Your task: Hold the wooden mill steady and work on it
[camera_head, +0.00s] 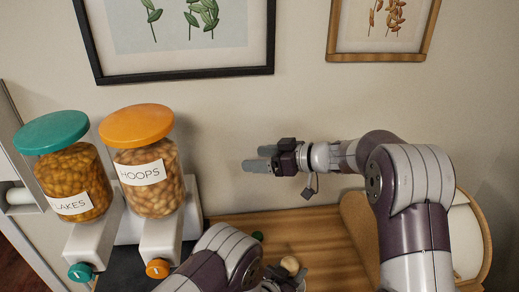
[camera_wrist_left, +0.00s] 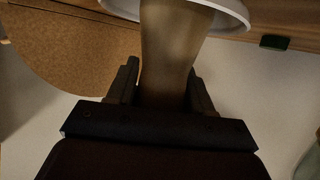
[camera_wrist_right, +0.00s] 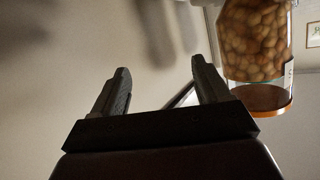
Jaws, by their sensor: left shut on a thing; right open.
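The wooden mill (camera_wrist_left: 172,55) stands between the fingers of my left gripper (camera_wrist_left: 163,82) in the left wrist view. The gripper is shut on its brown, smooth body. In the head view only the mill's pale round knob (camera_head: 290,264) shows clearly, above the left gripper at the lower edge. My left arm hides most of the rest. My right gripper (camera_head: 257,163) is in the air in front of the wall, higher than the mill and a little left of it. In the right wrist view its fingers (camera_wrist_right: 160,85) are apart with nothing between them.
Two jar dispensers stand at the left: one with a teal lid (camera_head: 52,132), one with an orange lid (camera_head: 137,125) labelled HOOPS. A rounded wooden holder (camera_head: 478,225) stands at the right. Two framed pictures hang on the wall. A white rim (camera_wrist_left: 232,12) shows by the mill.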

